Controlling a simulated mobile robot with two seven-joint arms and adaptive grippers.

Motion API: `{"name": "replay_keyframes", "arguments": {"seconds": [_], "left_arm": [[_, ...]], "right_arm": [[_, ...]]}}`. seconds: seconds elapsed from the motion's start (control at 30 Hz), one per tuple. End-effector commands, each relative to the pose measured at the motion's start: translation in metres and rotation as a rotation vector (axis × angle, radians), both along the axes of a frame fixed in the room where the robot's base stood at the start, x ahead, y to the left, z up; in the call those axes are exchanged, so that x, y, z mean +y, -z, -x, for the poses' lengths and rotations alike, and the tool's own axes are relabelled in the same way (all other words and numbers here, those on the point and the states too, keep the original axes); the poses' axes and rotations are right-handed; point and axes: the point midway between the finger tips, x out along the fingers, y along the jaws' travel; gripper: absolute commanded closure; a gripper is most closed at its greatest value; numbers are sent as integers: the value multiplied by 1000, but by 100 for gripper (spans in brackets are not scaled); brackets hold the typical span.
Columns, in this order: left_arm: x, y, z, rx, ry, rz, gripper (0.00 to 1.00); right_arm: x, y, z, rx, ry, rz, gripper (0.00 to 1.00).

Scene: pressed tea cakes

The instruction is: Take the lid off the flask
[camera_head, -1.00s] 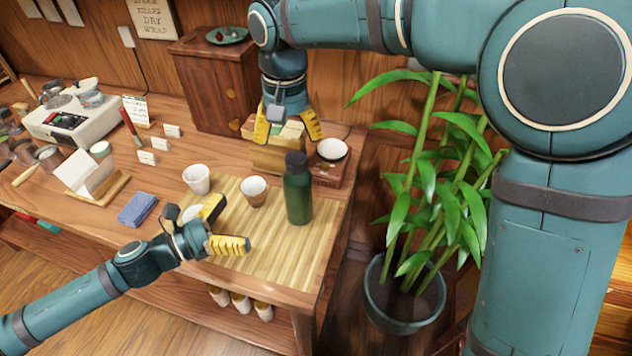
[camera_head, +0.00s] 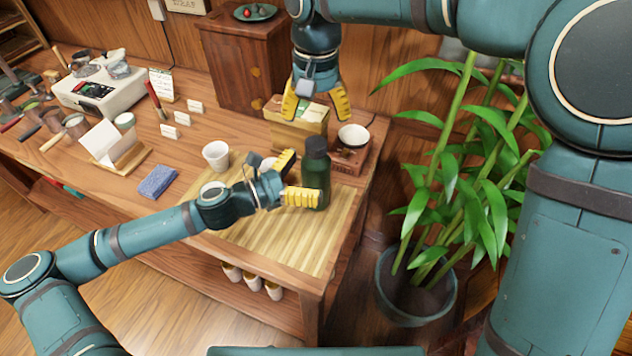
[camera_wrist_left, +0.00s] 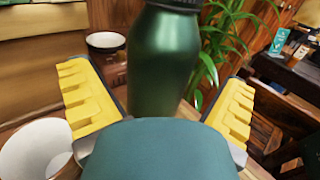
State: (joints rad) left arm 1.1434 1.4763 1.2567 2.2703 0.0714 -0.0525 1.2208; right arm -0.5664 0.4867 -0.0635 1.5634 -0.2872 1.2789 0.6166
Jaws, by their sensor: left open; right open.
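The dark green flask (camera_head: 316,177) stands upright on the bamboo mat (camera_head: 270,237), with its dark lid (camera_head: 316,147) on top. My left gripper (camera_head: 293,178) is open at the flask in the head view. In the left wrist view the flask body (camera_wrist_left: 165,60) stands between the two yellow fingers (camera_wrist_left: 160,100), with a gap on each side; only the lower edge of the lid (camera_wrist_left: 178,4) shows. My right gripper (camera_head: 316,100) is open and empty, pointing down over the wooden box (camera_head: 300,125) behind the flask.
White cups (camera_head: 215,154) stand on the mat left of the flask; one is partly hidden by my left gripper. A bowl (camera_head: 353,136) sits behind the flask on the right. A blue cloth (camera_head: 158,181) lies left of the mat. A potted plant (camera_head: 418,285) stands right of the table.

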Motion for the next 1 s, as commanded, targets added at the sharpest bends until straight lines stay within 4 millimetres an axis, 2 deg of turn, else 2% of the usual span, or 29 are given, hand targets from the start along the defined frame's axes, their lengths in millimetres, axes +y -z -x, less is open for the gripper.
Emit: {"name": "replay_keyframes", "arguments": {"seconds": [0.2, 0.57, 0.7, 0.8, 0.9, 0.93, 1.0], "left_arm": [[-18, 0, -9, 1, 0, 0, 0], [-20, 0, -11, 1, -1, 0, 0], [-20, 0, -11, 1, -1, 0, 49], [-20, 0, -11, 1, -1, 0, 79], [-20, 0, -10, 1, -1, 0, 79], [-20, 0, -10, 1, -1, 0, 100], [-20, 0, -10, 1, -1, 0, 100]], "right_arm": [[0, 0, 0, 0, 0, 0, 29], [0, 0, 0, 0, 0, 0, 29], [0, 0, 0, 0, 0, 0, 29], [0, 0, 0, 0, 0, 0, 29], [0, 0, 0, 0, 0, 0, 29], [0, 0, 0, 0, 0, 0, 29], [0, 0, 0, 0, 6, 0, 29]]}}
